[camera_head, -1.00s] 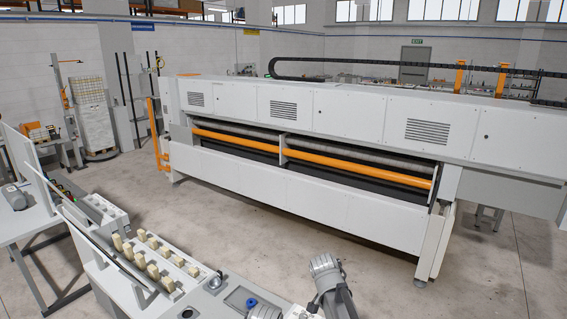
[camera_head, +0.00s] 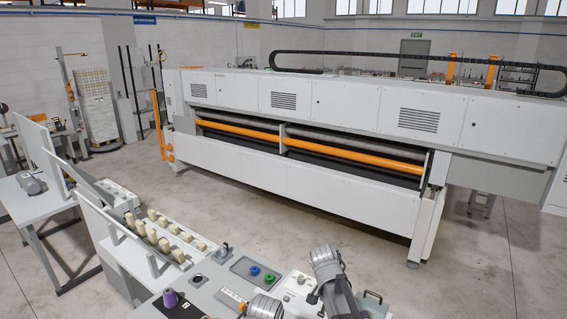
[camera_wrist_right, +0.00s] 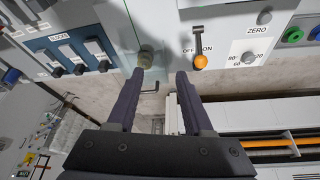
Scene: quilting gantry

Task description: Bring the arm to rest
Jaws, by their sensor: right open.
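My right gripper (camera_wrist_right: 160,78) shows in the right wrist view with its two dark fingers spread apart and nothing between them. Its fingertips point at a light grey control panel (camera_wrist_right: 157,22). A dull round knob (camera_wrist_right: 145,58) is just beyond the left fingertip, and a lever with an orange ball (camera_wrist_right: 200,62), marked OFF and ON, is just beyond the right one. I cannot tell whether either fingertip touches the panel. In the head view grey links of mine show at the bottom, but no gripper jaws can be made out. My left gripper is not seen.
A console (camera_head: 205,281) with a purple knob (camera_head: 170,298), blue and green buttons and a rack of cream spools (camera_head: 165,245) fills the lower head view. The long white quilting machine (camera_head: 330,190) stands behind. Bare floor (camera_head: 245,225) lies between them.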

